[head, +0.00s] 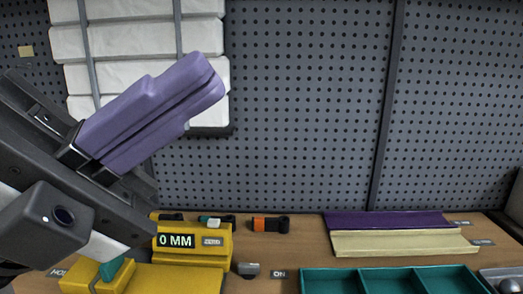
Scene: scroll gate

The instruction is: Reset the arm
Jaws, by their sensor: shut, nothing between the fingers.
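My gripper (208,82) shows in the head view at the left, raised in front of the pegboard and above the bench. Its two long purple fingers lie against each other, shut, with nothing between them. They point up and to the right. The dark wrist with its small camera is at the lower left and hides part of the bench behind it.
A yellow device (192,258) reading "0 MM" stands on the wooden bench (300,242) below my gripper. Purple (385,222) and cream (400,243) strips and a teal tray (390,272) are at right.

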